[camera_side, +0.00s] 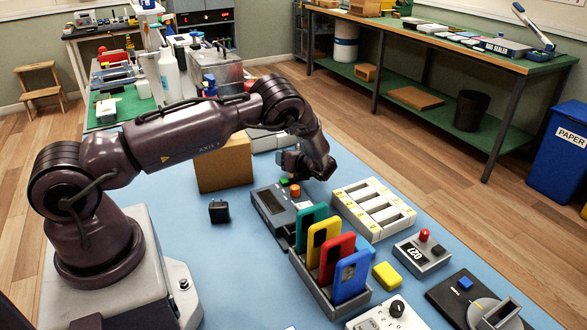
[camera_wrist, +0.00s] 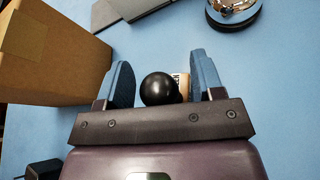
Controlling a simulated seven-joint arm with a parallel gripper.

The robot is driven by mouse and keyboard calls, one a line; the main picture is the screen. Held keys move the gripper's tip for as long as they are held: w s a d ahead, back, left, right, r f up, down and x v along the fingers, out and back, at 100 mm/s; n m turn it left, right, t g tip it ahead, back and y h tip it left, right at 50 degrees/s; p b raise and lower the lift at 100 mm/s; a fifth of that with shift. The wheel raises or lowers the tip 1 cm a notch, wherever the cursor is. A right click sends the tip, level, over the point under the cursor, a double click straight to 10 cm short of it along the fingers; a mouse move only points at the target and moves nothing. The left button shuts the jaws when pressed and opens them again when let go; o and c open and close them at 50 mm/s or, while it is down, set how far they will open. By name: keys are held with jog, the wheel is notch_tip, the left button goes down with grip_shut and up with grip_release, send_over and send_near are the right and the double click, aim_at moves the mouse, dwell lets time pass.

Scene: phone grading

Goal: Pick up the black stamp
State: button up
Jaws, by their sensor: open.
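The black stamp (camera_wrist: 160,88) shows in the wrist view as a round, glossy black knob between my two blue finger pads. A small tan piece with a dark-marked label (camera_wrist: 184,84) shows just right of the knob; I cannot tell whether it belongs to the stamp. My gripper (camera_wrist: 162,62) is open, with one pad on each side of the knob. A gap shows at the left pad; contact on the right is unclear. In the side view my gripper (camera_side: 305,166) is low over the blue mat, and I cannot make out the stamp there.
A cardboard box (camera_side: 222,163) stands left of my gripper, also close in the wrist view (camera_wrist: 48,50). A grey device (camera_side: 272,207), a phone rack (camera_side: 325,290) and a white slotted tray (camera_side: 374,208) lie nearby. A black plug (camera_side: 218,211) sits on open mat.

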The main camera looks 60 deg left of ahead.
jog(key=shift+a+f, duration=0.15)
jog(key=shift+a, duration=0.15)
jog(key=c, duration=1)
